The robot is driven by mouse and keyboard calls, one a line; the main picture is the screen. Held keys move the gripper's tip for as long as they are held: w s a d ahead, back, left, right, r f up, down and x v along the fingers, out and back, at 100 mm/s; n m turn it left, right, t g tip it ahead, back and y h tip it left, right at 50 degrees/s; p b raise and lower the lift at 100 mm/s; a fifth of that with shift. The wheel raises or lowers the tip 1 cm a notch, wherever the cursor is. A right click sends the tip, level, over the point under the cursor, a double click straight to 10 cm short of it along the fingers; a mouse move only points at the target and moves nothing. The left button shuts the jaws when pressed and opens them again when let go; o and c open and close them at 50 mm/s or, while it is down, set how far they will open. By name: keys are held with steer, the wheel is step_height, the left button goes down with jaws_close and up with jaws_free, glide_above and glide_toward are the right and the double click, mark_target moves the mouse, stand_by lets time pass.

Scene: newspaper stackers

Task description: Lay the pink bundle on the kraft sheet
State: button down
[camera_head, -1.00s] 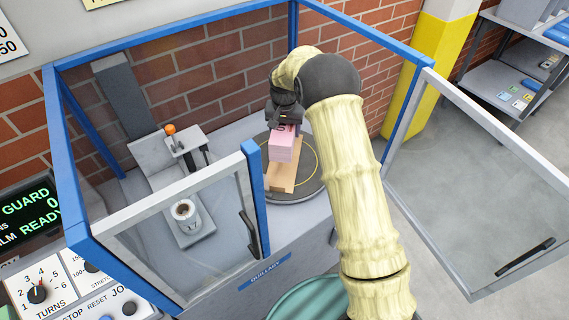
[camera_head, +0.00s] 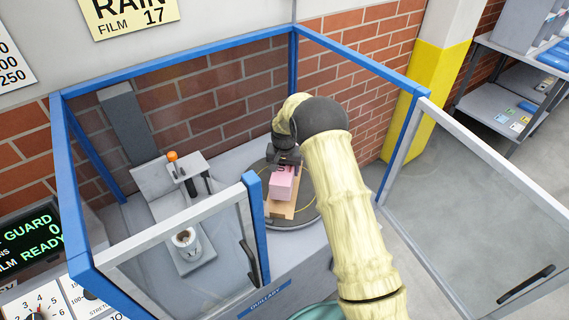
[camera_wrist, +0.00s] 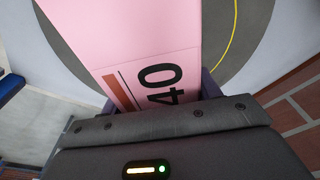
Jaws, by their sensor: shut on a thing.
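The pink bundle (camera_head: 283,184) is in my gripper (camera_head: 284,160), over the round grey turntable inside the blue-framed booth. In the wrist view the pink bundle (camera_wrist: 130,35) runs out from the jaws, with a label reading 40 near them. The kraft sheet (camera_head: 281,209) is a tan strip on the turntable, under and in front of the bundle. My gripper is shut on the bundle's far end. I cannot tell whether the bundle touches the sheet. The wrist view does not show the sheet; the bundle hides what lies beneath it.
The turntable (camera_head: 308,213) has a yellow ring line. Blue posts (camera_head: 257,225) and a clear door panel (camera_head: 200,250) stand to the left, and an open door (camera_head: 470,200) to the right. A film carriage with an orange knob (camera_head: 172,156) stands left of the turntable.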

steer(key=shift+r, duration=0.15)
steer(key=shift+f+p, duration=0.5)
steer(key=shift+f, duration=1.4)
steer(key=shift+f, duration=0.1)
steer(key=shift+c, duration=1.8)
jaws_free()
steer(key=r, duration=0.4)
steer(key=s+r+b, duration=0.1)
steer(key=r, duration=0.3)
steer(key=r+b, duration=0.1)
steer(key=r, duration=0.3)
steer(key=shift+s+a, duration=0.15)
steer(key=shift+s, duration=0.15)
